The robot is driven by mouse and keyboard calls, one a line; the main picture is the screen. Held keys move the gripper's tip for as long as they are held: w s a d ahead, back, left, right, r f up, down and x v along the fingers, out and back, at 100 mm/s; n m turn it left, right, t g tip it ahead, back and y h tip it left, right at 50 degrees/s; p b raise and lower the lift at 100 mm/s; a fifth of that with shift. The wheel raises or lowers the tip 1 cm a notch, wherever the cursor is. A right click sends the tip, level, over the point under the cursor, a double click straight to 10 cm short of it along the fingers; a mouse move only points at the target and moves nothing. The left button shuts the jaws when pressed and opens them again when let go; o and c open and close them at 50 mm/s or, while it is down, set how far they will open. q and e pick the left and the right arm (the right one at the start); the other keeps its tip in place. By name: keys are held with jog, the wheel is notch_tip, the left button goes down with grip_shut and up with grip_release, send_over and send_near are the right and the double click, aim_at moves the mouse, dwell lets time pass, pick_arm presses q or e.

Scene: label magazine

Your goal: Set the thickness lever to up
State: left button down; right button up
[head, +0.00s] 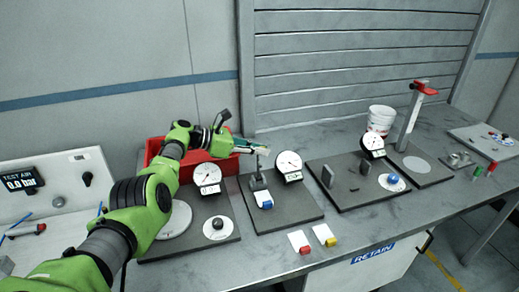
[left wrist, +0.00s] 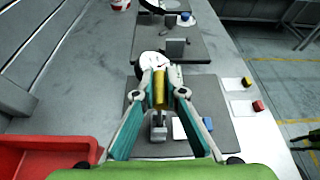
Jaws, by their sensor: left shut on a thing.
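The thickness station is a dark plate (head: 300,208) with a white dial (head: 289,162) and a small grey post (head: 257,181). My left gripper (head: 264,150) is above the post, beside the dial. In the left wrist view my left gripper (left wrist: 160,90) is shut on a brass-coloured cylindrical knob (left wrist: 160,86), which looks like the lever's grip. The post's grey base (left wrist: 158,133) shows below it. The fingers hide most of the lever's link, so its exact angle cannot be told. My right gripper is not in view.
A red bin (head: 160,152) stands behind my left arm. Neighbouring plates with dials (head: 207,174) (head: 373,141) stand on both sides. A blue block (head: 267,205) sits close by the post. A white bucket (head: 381,119) is at the back.

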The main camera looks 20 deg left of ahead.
pick_arm(q)
jog(key=shift+a, duration=0.1)
jog(key=c, duration=2)
grip_release()
jog(key=shift+c, duration=0.2)
jog(key=shift+w+f, duration=0.1)
jog(key=shift+w, duration=0.05)
jog(key=shift+a, duration=0.1)
jog(key=v, duration=1.2)
